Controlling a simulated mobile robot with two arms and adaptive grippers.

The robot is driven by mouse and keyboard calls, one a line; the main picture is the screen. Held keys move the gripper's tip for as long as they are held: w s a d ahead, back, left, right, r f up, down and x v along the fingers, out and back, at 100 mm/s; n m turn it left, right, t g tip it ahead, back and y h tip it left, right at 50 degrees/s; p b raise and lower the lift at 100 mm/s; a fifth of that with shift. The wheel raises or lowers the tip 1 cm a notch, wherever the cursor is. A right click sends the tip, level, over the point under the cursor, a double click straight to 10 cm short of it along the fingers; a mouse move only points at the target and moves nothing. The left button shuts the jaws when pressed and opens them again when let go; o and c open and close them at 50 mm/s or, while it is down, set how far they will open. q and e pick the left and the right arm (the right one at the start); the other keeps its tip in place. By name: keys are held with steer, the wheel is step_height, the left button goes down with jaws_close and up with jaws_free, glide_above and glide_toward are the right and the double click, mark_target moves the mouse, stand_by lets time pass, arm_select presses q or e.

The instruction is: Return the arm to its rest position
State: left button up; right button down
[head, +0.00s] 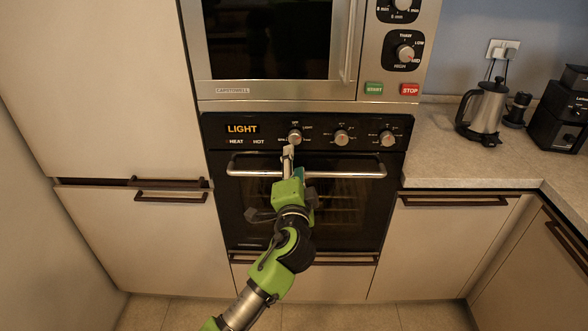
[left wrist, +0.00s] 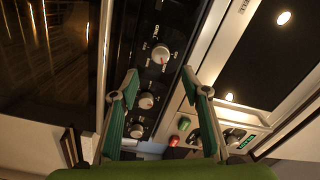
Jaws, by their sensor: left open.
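My left gripper (head: 289,153) is in front of the oven, its fingertips just below the left oven knob (head: 294,137) in the head view. In the left wrist view its two green-padded fingers (left wrist: 160,80) are spread apart with nothing held between them. The knob also shows there (left wrist: 161,54), beyond the fingertips, with no visible contact. My green and black arm crosses in front of the oven door handle (head: 345,175) and the door glass. An orange LIGHT sign (head: 242,129) is lit on the control panel. My right gripper is not in view.
A microwave (head: 275,92) with green and red buttons sits above the oven. Cabinet handles (head: 170,197) stick out on both sides. On the right counter (head: 455,155) stand a kettle (head: 487,108) and a black coffee machine (head: 560,115). The floor in front is clear.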

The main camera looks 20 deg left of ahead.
arm_select(q)
steer(key=shift+v, duration=1)
step_height(320, 180, down, 13)
steer(key=g+h, duration=0.2)
steer(key=s+f+n+g+h, duration=0.15)
steer(key=s+f, duration=0.35)
steer(key=f, duration=0.7)
steer(key=s+f+g, duration=0.3)
steer(key=s+f, duration=0.3)
steer(key=f, duration=0.5)
steer(key=s+f+g+h, duration=0.1)
steer(key=s+f+g, duration=0.3)
steer(key=f, duration=0.8)
steer(key=s+a+f+n+g, duration=0.1)
steer(key=s+f+n, duration=0.1)
steer(key=s+f, duration=0.7)
steer(key=s+a+f+n+g, duration=0.15)
steer(key=s+f, duration=0.45)
steer(key=s, duration=0.7)
steer(key=s+a+f+n+g, duration=0.1)
steer(key=s+f, duration=0.1)
steer(key=s, duration=0.8)
steer(key=s+f+n+g, duration=0.2)
steer(key=s+f, duration=0.1)
steer(key=s, duration=0.7)
steer(key=shift+s+a+h, duration=0.3)
steer(key=shift+a+h, duration=0.1)
steer(key=shift+h, duration=0.05)
steer(key=shift+f, duration=0.15)
